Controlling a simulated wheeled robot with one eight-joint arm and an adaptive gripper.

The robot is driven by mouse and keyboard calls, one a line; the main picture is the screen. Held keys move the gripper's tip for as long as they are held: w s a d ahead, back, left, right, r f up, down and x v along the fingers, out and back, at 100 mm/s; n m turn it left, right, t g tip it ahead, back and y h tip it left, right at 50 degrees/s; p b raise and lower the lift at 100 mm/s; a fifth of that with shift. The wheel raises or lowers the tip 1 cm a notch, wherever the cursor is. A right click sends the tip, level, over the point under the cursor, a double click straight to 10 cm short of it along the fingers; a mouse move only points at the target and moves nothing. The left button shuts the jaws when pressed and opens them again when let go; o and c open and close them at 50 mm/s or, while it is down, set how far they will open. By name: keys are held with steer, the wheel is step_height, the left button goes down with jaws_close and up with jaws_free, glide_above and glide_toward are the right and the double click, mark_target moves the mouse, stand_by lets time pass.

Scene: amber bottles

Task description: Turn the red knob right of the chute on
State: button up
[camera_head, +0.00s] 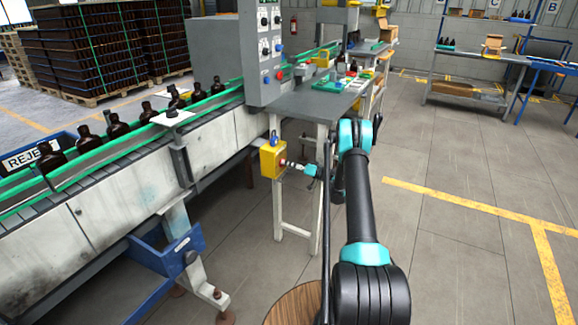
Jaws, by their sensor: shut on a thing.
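A yellow box (268,162) hangs at the side of the conveyor, by the workbench leg. A small red knob (283,162) shows on its right face, mostly covered by my gripper. My gripper (288,163) reaches in from the right and is shut on the red knob. The fingers are small in this view, so the knob's turned position cannot be told. A blue chute (168,252) slopes below the conveyor, left of the yellow box. A sign reading REJECT (28,157) is at the far left.
Several amber bottles (117,125) stand on the green-railed conveyor (120,190). A grey control panel (236,60) with other knobs stands above. A grey workbench (318,104) with coloured trays is behind my gripper. Floor to the right is open.

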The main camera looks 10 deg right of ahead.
steer(key=shift+w+d+f+m, duration=0.1)
steer(key=shift+m, duration=2.4)
steer(key=shift+f+m, duration=0.1)
steer(key=shift+m, duration=2.4)
steer(key=o, duration=1.2)
steer(key=shift+c, duration=0.2)
steer(key=v, duration=1.2)
